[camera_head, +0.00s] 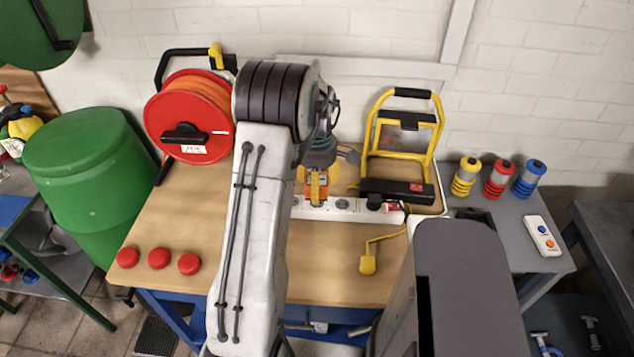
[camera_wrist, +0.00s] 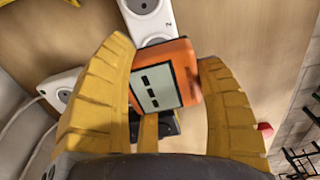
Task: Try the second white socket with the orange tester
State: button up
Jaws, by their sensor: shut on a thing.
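My gripper (camera_head: 318,188) is shut on the orange tester (camera_head: 317,179), above or at the white power strip (camera_head: 355,210) on the wooden bench. In the wrist view, the tester (camera_wrist: 150,57) sits between the yellow fingers of my gripper (camera_wrist: 165,55), tilted in the picture. Its light screen shows three dark dashes. A white socket (camera_wrist: 150,12) marked "2" lies just beyond its top edge, and another white socket block (camera_wrist: 62,88) shows at left. The tester's underside is hidden; I cannot tell whether it touches a socket. A black plug (camera_head: 374,201) sits toward the strip's right end.
A yellow work lamp (camera_head: 404,140) stands behind the strip, and a red cable reel (camera_head: 185,118) stands back left. The front middle of the bench is partly hidden by my arm.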

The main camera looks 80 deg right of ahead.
jog(key=shift+f+b, duration=1.05)
jog(key=shift+f, duration=0.65)
jog(key=shift+f+b, duration=0.5)
jog(key=shift+f, duration=0.1)
dwell(1.2)
jog(key=o, duration=1.3)
jog(key=shift+r, duration=0.15)
notch_tip(320, 180, up, 12)
jog(key=shift+f, duration=0.1)
dwell(0.5)
